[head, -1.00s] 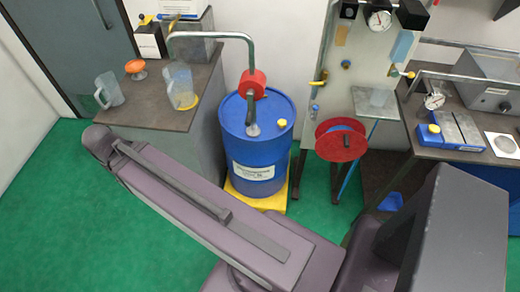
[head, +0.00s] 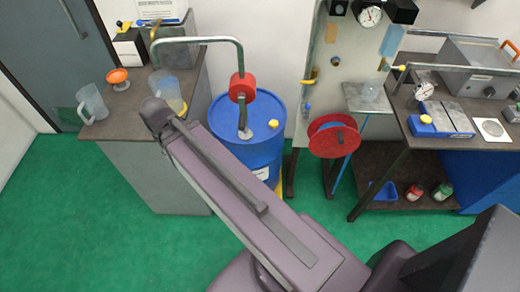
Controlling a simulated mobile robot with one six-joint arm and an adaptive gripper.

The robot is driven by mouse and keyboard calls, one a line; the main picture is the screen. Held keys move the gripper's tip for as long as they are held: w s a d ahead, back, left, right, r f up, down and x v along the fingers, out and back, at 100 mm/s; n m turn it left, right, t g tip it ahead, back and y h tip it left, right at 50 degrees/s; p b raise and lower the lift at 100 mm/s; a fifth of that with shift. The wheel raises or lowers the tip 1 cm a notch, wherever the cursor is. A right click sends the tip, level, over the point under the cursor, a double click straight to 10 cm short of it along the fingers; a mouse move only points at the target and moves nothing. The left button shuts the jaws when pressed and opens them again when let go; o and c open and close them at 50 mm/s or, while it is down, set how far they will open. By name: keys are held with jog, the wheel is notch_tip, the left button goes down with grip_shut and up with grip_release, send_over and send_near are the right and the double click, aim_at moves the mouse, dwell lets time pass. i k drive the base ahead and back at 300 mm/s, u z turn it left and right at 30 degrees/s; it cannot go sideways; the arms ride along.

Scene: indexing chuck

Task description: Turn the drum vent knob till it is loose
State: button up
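The blue drum (head: 262,155) stands upright on the floor between the counter and the panel stand. A small yellow knob (head: 273,124) sits on the right part of its lid, which looks like the vent knob. A red pump (head: 242,88) with a bent grey pipe rises from the lid. My arm crosses in front of the drum and hides its lower left side. My gripper is not seen in this view.
A counter (head: 130,130) at left holds a pitcher (head: 92,103), an orange dish (head: 118,76) and another jug. A red reel (head: 333,138) stands right of the drum. A workbench (head: 440,145) with instruments is at right. Green floor at left is clear.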

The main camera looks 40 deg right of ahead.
aim_at(274, 125)
jog(key=z, duration=1.05)
jog(key=k, duration=0.95)
jog(key=i, duration=0.65)
